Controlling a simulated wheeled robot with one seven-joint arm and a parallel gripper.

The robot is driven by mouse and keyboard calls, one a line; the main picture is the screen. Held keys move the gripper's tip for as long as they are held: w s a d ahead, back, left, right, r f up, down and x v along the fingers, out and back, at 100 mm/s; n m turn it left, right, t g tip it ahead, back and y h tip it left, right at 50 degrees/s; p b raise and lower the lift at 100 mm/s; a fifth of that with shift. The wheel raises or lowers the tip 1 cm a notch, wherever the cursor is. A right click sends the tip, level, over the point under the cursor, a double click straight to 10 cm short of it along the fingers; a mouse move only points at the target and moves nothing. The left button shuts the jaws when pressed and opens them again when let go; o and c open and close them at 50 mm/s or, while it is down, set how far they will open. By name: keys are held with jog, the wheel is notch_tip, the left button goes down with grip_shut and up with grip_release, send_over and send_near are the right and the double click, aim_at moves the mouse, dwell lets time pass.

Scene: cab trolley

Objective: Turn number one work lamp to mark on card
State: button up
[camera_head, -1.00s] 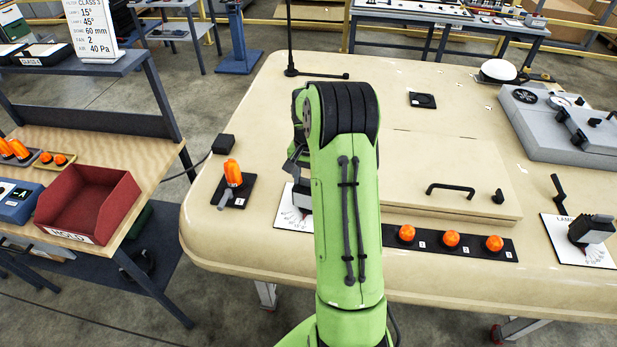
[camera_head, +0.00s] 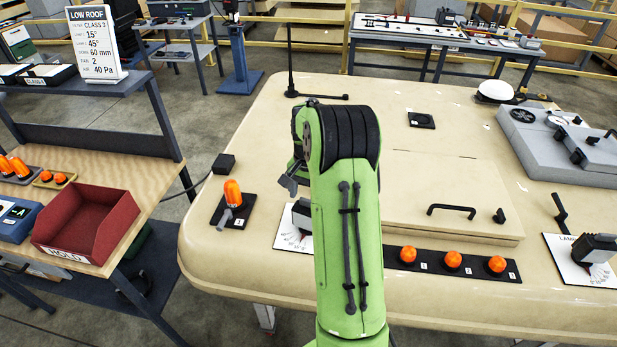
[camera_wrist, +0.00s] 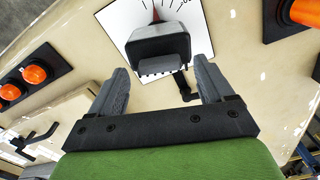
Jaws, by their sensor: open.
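A dark box-shaped work lamp (camera_head: 302,214) stands on a white dial card (camera_head: 287,236) at the left part of the cream roof panel, partly hidden by my arm in the head view. In the wrist view the lamp (camera_wrist: 160,45) lies ahead of and between my open fingers, with the white card (camera_wrist: 123,22) and a red mark on its dial behind it. My gripper (camera_wrist: 161,68) is open, its tips close to the lamp; contact cannot be told. A second lamp (camera_head: 594,249) stands on its own card at the right. A sign card (camera_head: 95,45) reads "LOW ROOF", "CLASS 3", 15°, 45°.
An orange beacon (camera_head: 233,191) stands left of the near lamp. Several orange beacons (camera_head: 452,260) line the front strip. A hatch handle (camera_head: 451,209) rises right of my arm. A red bin (camera_head: 86,224) sits on the left bench.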

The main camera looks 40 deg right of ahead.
notch_tip(320, 180, up, 14)
jog(key=p, duration=0.1)
jog(key=shift+r, duration=0.15)
dwell(0.3)
jog(key=s+a+r+n+t, duration=0.1)
jog(key=s+a+r+n, duration=0.15)
jog(key=a, duration=0.35)
jog(key=s+a+r+n+t+h+b, duration=0.1)
jog(key=s+a+r+n, duration=0.15)
jog(key=a, duration=0.35)
jog(key=s+a+r+n+t, duration=0.1)
jog(key=s+a+n, duration=0.1)
jog(key=s+a, duration=0.3)
jog(key=s+a+f+n+t, duration=0.1)
jog(key=s+a+f+n, duration=0.1)
jog(key=s+a+n, duration=0.1)
jog(key=s+a+f+n+t+y+b, duration=0.1)
jog(key=s+a+f+n, duration=0.2)
jog(key=s+a, duration=0.3)
jog(key=shift+s+t, duration=0.3)
jog(key=shift+s, duration=0.3)
